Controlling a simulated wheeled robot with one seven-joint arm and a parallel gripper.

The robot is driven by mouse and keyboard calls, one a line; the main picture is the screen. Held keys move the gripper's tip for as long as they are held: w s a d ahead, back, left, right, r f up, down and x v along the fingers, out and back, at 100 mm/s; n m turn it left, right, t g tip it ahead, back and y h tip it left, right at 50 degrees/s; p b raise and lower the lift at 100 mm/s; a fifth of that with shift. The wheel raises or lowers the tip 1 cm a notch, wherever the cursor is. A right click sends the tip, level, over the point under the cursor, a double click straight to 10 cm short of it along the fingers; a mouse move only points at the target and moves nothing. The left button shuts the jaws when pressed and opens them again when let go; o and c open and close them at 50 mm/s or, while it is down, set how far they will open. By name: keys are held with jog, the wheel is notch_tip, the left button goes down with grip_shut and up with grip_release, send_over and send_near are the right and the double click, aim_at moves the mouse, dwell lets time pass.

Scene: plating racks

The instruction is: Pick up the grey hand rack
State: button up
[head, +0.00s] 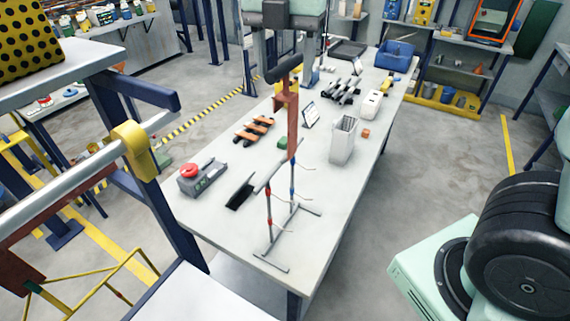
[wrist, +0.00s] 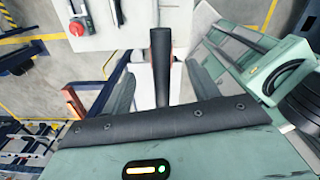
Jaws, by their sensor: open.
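The grey hand rack (head: 266,219) stands upright on the white worktable. It has grey feet, thin posts with red and blue bands and side hooks. A rust-red stem (head: 292,128) rises from it to a black grip (head: 283,69). My gripper (head: 280,85) points down from the top of the head view, its two fingers apart on either side of the grip. In the wrist view, the black grip (wrist: 160,65) lies between the open fingers of my gripper (wrist: 162,80), apparently without contact. The rack below is mostly hidden there.
The worktable (head: 240,222) also bears a red-button box (head: 203,176), a dark brush (head: 241,192), a white container (head: 343,140) and a blue bin (head: 394,54). A blue frame with a grey rail (head: 70,193) stands at left. A green machine with black wheels (head: 522,235) is at right.

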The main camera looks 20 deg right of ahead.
aim_at(286, 95)
notch_tip(286, 95, down, 5)
jog(key=shift+d+f+p, duration=0.1)
jog(key=shift+d+p, duration=0.05)
jog(key=shift+p, duration=1.05)
grip_shut()
